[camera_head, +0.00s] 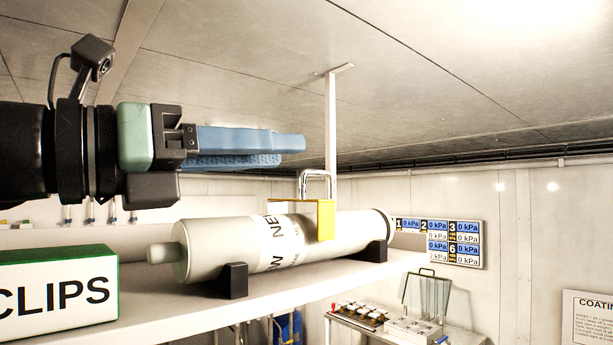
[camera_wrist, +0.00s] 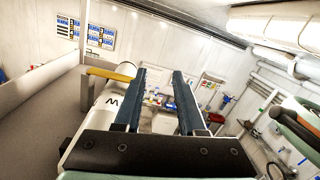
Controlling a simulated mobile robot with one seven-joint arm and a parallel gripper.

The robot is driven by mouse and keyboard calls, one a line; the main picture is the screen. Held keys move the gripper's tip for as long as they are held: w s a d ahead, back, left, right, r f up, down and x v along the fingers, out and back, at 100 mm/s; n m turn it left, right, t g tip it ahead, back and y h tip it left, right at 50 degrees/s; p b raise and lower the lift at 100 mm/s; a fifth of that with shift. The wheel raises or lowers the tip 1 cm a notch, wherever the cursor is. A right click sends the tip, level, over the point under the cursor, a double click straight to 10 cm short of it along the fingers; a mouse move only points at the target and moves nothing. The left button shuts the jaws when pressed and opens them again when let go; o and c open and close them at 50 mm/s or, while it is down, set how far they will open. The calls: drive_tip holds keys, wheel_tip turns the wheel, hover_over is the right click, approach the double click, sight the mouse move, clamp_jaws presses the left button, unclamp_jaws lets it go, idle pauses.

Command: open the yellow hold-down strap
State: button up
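The yellow hold-down strap (camera_head: 326,221) lies over the top and front of a white cylinder (camera_head: 220,246) marked "NEW". A metal loop handle (camera_head: 316,176) stands up from it. In the wrist view the yellow strap (camera_wrist: 109,75) shows left of my fingers, across the cylinder (camera_wrist: 111,101). My gripper (camera_head: 304,143), with blue fingers, is above the cylinder and apart from the strap. The wrist view shows my gripper (camera_wrist: 160,74) open, with nothing between the fingers. The strap's far side is hidden.
The cylinder rests on black cradles (camera_head: 233,281) on a white shelf (camera_head: 180,312). A "CLIPS" box (camera_head: 58,295) stands at the left. A post (camera_head: 331,125) runs up to the ceiling behind the strap. Pressure displays (camera_head: 440,241) hang on the wall. A lower bench (camera_head: 345,318) stands beyond.

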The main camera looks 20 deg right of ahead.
sight(326, 171)
drive_tip(key=shift+w+a+f+t+y, duration=0.45)
drive_tip(key=shift+w+a+f, duration=0.35)
drive_tip(key=shift+w+a, duration=0.25)
drive_tip(key=p+x, duration=0.7)
drive_tip(key=x, duration=0.4)
drive_tip(key=shift+d+r, duration=0.1)
drive_tip(key=shift+d, duration=0.75)
drive_tip(key=shift+w+d, duration=0.1)
drive_tip(key=shift+w, duration=0.05)
drive_tip(key=shift+f, duration=0.2)
clamp_jaws()
